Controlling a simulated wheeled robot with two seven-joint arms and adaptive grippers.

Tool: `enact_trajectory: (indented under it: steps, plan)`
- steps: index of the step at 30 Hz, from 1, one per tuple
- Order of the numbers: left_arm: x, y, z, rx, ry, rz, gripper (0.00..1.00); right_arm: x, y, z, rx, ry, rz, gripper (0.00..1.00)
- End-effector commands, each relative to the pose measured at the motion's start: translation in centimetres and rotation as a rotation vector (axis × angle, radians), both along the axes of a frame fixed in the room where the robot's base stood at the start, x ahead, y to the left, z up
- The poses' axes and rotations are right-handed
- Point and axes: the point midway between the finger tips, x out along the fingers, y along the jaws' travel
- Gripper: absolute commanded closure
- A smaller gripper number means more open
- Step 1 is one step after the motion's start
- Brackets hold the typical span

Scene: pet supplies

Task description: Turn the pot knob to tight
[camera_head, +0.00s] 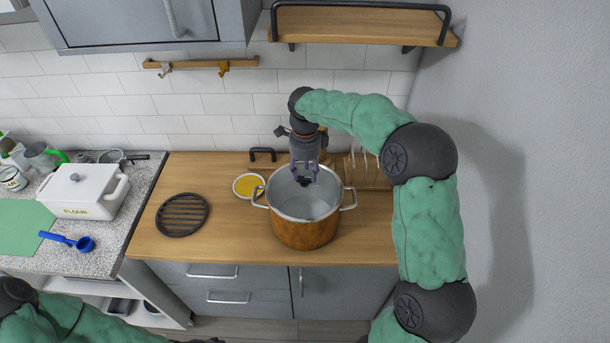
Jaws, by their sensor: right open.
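A large pot (305,231) with a copper-brown outside, a grey metal inside and two side handles stands on the wooden counter. It is uncovered, and I cannot make out a knob on it. My right gripper (304,180) points down over the pot's opening, near its back rim, with its fingers open. Whether the fingertips touch the pot I cannot tell. My left arm shows at the bottom left; its gripper is not visible.
A round black trivet (182,215) and a yellow-topped round item (248,186) lie left of the pot. A white flour box (84,191) and a blue scoop (84,243) are on the speckled counter. A wooden shelf (360,25) hangs above. The wooden counter's front is clear.

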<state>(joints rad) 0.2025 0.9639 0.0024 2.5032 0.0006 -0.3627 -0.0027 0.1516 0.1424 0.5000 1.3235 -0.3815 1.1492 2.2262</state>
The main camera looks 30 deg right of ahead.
Motion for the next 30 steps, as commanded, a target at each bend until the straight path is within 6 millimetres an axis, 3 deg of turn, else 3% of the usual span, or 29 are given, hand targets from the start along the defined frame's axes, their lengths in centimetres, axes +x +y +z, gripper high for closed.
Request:
enact_trajectory:
  steps: [9, 15, 30]
  plan:
    - [0.0, 0.0, 0.0, 0.000, 0.000, 0.000, 0.51, 0.1, 0.1, 6.3, 0.001, -0.003, 0.000, 0.52]
    - [0.0, 0.0, 0.0, 0.000, 0.000, 0.000, 0.51, 0.1, 0.0, 8.8, 0.001, -0.001, 0.000, 0.52]
    - [0.0, 0.0, 0.0, 0.000, 0.000, 0.000, 0.51, 0.0, 0.0, 9.6, 0.001, 0.001, 0.000, 0.52]
